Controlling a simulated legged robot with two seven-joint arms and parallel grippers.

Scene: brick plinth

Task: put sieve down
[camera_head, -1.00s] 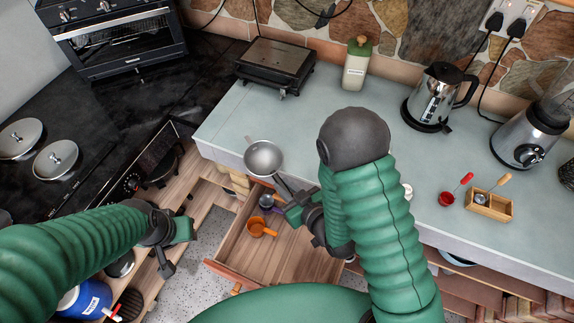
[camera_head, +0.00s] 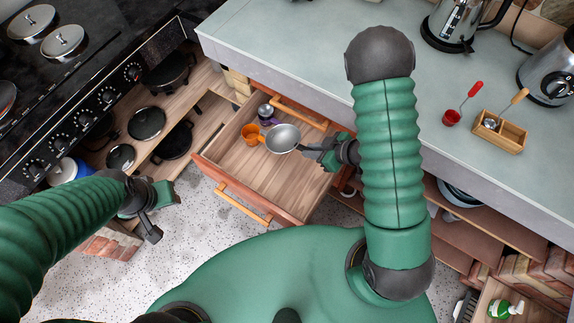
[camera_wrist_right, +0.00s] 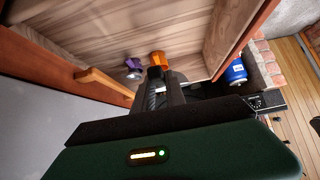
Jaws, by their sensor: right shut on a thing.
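A metal sieve (camera_head: 284,138) with a round grey bowl hangs over the open wooden drawer (camera_head: 262,178) in the head view. My right gripper (camera_head: 325,152) is shut on the sieve's dark handle, at the drawer's right side. I cannot tell whether the bowl touches the drawer floor. In the right wrist view the dark handle (camera_wrist_right: 155,88) shows between the fingers; the bowl is hard to make out. My left gripper (camera_head: 162,212) is open and empty, left of the drawer, above the floor.
An orange cup (camera_head: 251,134) and a small purple-and-metal item (camera_head: 267,114) lie at the drawer's back left. The bare drawer floor in front is free. The counter (camera_head: 300,50) overhangs behind. Pans (camera_head: 147,122) sit on a shelf to the left.

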